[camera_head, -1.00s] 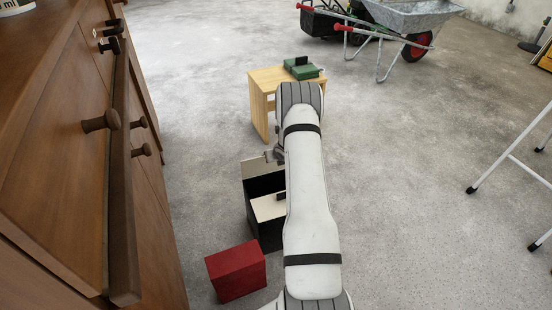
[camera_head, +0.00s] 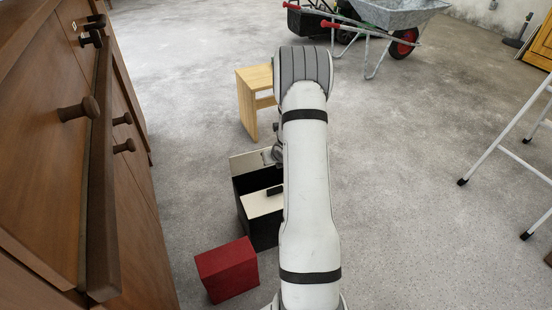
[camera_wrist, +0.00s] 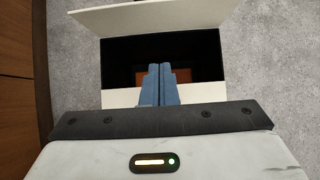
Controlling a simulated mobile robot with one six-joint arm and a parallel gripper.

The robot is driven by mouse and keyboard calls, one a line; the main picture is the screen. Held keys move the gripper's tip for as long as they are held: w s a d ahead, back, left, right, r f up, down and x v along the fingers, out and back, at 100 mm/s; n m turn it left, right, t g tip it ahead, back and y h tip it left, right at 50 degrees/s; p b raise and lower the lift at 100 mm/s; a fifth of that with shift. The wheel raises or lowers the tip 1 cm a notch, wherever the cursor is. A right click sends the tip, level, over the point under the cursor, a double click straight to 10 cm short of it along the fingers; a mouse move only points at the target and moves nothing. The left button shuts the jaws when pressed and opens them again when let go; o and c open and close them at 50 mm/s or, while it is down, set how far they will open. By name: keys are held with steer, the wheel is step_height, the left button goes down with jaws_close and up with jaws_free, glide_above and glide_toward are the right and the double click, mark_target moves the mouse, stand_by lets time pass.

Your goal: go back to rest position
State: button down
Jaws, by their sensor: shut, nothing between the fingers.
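My gripper (camera_wrist: 160,84) is in the wrist view, with its two blue-grey fingers together and nothing between them. It points down over an open box (camera_wrist: 112,98) with a dark inside and pale flaps. Something brown shows at the bottom behind the fingers; I cannot tell what it is. In the head view my white arm reaches forward and hides part of the black box (camera_head: 265,230). My gripper's fingers cannot be made out in the head view.
A red block (camera_head: 227,270) lies on the floor near the box. A wooden stool (camera_head: 247,105) stands beyond, partly behind my arm. A wooden cabinet (camera_head: 50,190) with knobs lines the left. A wheelbarrow (camera_head: 395,14) and white metal legs (camera_head: 500,150) are farther off. Open floor lies right.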

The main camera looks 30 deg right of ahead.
steer(key=shift+v, duration=0.9)
steer(key=w+a+r+n+t+y+p, duration=0.1)
steer(key=a+r+n+p, duration=0.3)
steer(key=r, duration=0.5)
steer(key=w+a+r+n+t+y+p, duration=0.1)
steer(key=a+r+n+y+p, duration=0.2)
steer(key=a+r, duration=0.4)
steer(key=s+a+r+n+g+y+p, duration=0.1)
steer(key=s+a+r+n+p, duration=0.25)
steer(key=a+r+n, duration=0.5)
steer(key=s+a+r+n+g+y+p, duration=0.1)
steer(key=s+a+r+n+p, duration=0.3)
steer(key=r, duration=0.7)
steer(key=s+a+r+n+g+p, duration=0.4)
steer(key=s+a+r+n+p, duration=0.45)
steer(key=s+r+n, duration=0.45)
steer(key=s+d+r+n+h+p, duration=0.2)
steer(key=s+r+n+p, duration=0.1)
steer(key=s, duration=0.2)
steer(key=s+d+r+n+g+h+p, duration=0.1)
steer(key=s+r+n+h+p, duration=0.1)
steer(key=s, duration=0.4)
steer(key=shift+d+r+n+h+p, duration=0.35)
steer(key=shift+r+n+p, duration=0.15)
steer(key=shift+r, duration=0.3)
steer(key=shift+s, duration=0.1)
